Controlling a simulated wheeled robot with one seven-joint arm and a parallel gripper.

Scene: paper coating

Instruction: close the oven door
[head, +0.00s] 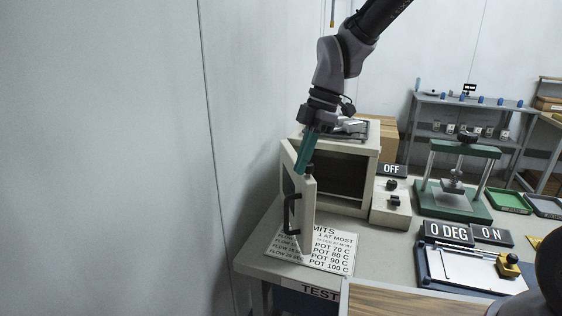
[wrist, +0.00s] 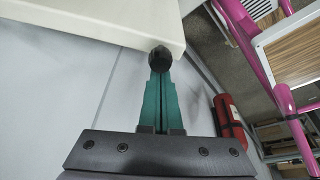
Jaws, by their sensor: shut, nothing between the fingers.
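The oven (head: 340,170) is a beige box on the table, its dark interior showing. Its door (head: 308,213) stands open at the left, swung toward the viewer, with a black handle (head: 291,213) on its outer face. My gripper (head: 307,164) has green fingers and is shut and empty, pointing down at the top of the door. In the wrist view, the shut fingertips (wrist: 160,60) are at the edge of a pale panel (wrist: 120,18), which looks like the door. I cannot tell if they touch it.
A control box (head: 391,204) with an OFF sign (head: 392,170) stands right of the oven. A limits sheet (head: 325,249) lies under the door. A green press (head: 455,185) and a coater (head: 470,268) stand further right. The wall is close on the left.

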